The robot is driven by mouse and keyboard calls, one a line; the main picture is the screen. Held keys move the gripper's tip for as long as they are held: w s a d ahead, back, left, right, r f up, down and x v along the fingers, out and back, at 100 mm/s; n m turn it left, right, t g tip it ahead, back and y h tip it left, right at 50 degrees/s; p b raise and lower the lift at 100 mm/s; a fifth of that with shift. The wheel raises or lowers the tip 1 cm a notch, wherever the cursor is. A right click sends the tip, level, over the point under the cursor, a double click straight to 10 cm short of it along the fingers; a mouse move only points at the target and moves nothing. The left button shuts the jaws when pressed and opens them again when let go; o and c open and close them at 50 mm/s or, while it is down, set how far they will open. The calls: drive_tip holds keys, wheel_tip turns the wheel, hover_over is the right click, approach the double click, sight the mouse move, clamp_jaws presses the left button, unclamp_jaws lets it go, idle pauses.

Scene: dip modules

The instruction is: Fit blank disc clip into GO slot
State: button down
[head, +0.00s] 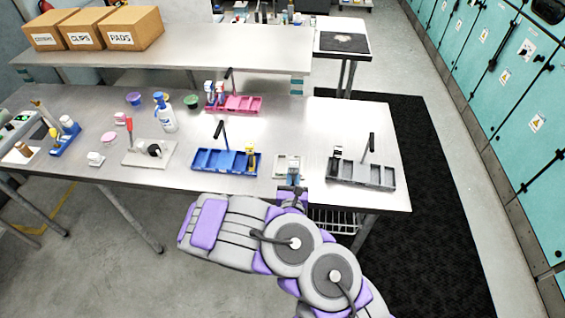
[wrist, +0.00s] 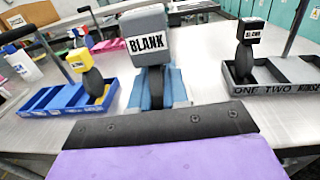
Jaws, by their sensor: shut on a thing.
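In the wrist view, a grey block labelled BLANK (wrist: 147,40) stands upright at the centre, with a dark disc (wrist: 155,88) below it. My gripper (wrist: 158,100) is shut on this blank disc clip, with blue finger-like parts on both sides of the disc. In the head view my gripper (head: 292,181) is at the table's front edge, by a small pale square plate (head: 281,162) between the blue and grey trays. The clip is too small to make out clearly there. No GO label can be read in either view.
A blue tray (head: 203,160) holds a yellow clip (head: 251,157). The grey tray (head: 376,176), marked ONE TWO RINSE, holds a black clip (wrist: 250,32). Both trays have upright dark handles. A pink tray (head: 245,106) and spray bottle (head: 165,118) stand farther back.

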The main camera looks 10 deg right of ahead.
drive_tip(key=w+b, duration=0.3)
drive_tip(key=w, duration=0.1)
drive_tip(key=w+a+b, duration=0.1)
drive_tip(key=w+b, duration=0.2)
drive_tip(key=w, duration=0.1)
drive_tip(key=w+f+b, duration=0.1)
drive_tip(key=w+b, duration=0.3)
drive_tip(key=w, duration=0.1)
drive_tip(key=shift+a+f, duration=0.1)
drive_tip(key=shift+a, duration=0.15)
wheel_tip(320, 180, down, 4)
drive_tip(key=shift+w+r+b, duration=0.1)
drive_tip(key=shift+w+b, duration=0.05)
drive_tip(key=shift+b, duration=0.55)
drive_tip(key=shift+r, duration=0.15)
drive_tip(key=c, duration=1.1)
unclamp_jaws()
